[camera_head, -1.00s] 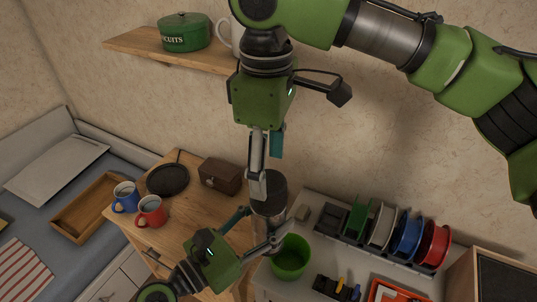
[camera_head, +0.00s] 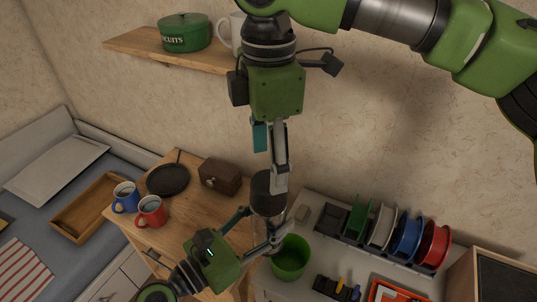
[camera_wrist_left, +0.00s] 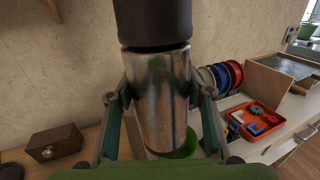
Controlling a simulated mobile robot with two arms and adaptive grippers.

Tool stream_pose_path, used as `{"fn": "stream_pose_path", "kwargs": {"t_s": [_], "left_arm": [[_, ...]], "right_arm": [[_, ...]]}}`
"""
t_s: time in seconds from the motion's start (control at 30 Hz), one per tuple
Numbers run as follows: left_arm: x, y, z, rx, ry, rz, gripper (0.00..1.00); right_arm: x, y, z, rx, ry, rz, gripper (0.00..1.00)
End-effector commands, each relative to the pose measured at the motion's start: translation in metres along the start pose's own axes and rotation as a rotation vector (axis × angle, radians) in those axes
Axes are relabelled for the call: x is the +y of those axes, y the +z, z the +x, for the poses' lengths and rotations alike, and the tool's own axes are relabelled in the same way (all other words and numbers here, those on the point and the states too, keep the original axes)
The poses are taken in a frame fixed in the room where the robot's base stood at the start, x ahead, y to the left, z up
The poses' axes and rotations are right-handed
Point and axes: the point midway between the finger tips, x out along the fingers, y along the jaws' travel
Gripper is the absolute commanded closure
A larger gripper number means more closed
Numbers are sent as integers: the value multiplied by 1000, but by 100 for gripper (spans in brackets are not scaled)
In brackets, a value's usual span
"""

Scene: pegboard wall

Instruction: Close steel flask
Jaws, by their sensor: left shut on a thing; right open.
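The steel flask (camera_head: 268,206) stands upright in my left gripper (camera_head: 262,226), with its dark lid (camera_head: 264,184) at the mouth. In the left wrist view the shiny flask body (camera_wrist_left: 158,92) is between the two fingers of the left gripper (camera_wrist_left: 160,112), and the dark lid (camera_wrist_left: 153,24) sits on top, in line with it. I cannot tell how tightly the lid is on. My right gripper (camera_head: 270,165) points down from above, open, with one finger beside the lid. Whether that finger touches the lid is unclear.
A green bucket (camera_head: 290,260) stands on the bench just right of the flask. Several filament spools (camera_head: 407,235) stand further right. The wooden cabinet at left holds a brown box (camera_head: 220,177), a black pan (camera_head: 168,180) and two mugs. A shelf (camera_head: 150,45) is on the wall above.

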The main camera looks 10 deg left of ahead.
Motion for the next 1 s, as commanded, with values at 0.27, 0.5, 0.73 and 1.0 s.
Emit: {"fn": "stream_pose_path", "kwargs": {"t_s": [0.27, 0.5, 0.73, 1.0], "left_arm": [[0, 2, 0, -5, 1, 1, 100], [0, 3, 0, -5, 1, 1, 100], [0, 3, 0, -5, 1, 1, 100], [0, 3, 0, -5, 1, 1, 100]], "right_arm": [[-1, 0, 37, -2, -3, 1, 39], [0, 0, 68, -1, -1, 2, 39], [0, 0, 78, 0, 0, 1, 39], [0, 0, 78, 0, 0, 1, 55]]}}
